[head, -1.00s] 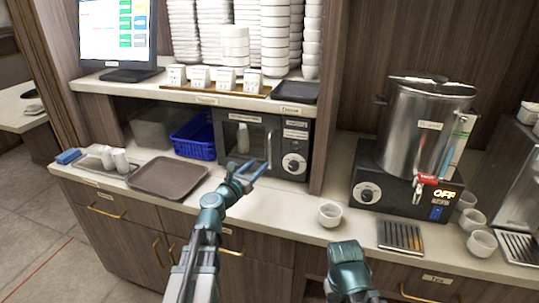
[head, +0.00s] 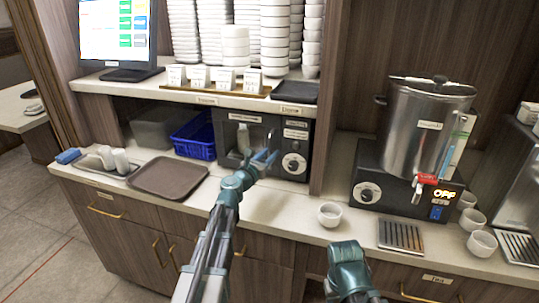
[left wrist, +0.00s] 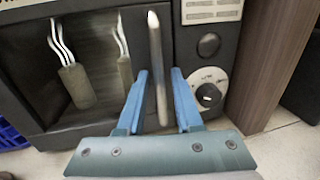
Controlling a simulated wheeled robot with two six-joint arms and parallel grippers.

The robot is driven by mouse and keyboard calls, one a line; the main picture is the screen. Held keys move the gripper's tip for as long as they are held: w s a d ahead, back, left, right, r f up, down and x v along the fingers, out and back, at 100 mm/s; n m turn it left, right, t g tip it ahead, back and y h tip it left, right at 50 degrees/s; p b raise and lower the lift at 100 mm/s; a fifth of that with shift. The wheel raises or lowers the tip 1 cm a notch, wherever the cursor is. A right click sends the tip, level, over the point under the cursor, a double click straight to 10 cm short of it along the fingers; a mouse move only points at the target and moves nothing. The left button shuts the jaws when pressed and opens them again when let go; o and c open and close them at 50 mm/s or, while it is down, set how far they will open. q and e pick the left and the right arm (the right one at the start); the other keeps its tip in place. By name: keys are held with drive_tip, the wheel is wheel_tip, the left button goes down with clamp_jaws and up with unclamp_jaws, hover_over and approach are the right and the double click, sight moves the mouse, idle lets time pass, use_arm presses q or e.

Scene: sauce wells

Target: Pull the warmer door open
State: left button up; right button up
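The warmer (head: 297,146) is a dark box under the shelf, with a glass door (head: 229,133) on its left and a control panel with a knob on its right. The door looks shut. In the left wrist view, its pale vertical handle (left wrist: 156,50) runs between the fingers of my left gripper (left wrist: 160,74). My left gripper (head: 264,158) is open, with one blue finger on each side of the handle and gaps showing.
A brown tray (head: 168,178) lies on the counter left of the warmer, beside a blue basket (head: 194,138). A white cup (head: 330,214) and a metal urn (head: 424,127) stand to the right. The shelf edge (head: 205,99) overhangs the warmer.

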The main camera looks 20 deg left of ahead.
use_arm(q)
clamp_jaws()
idle(1.2)
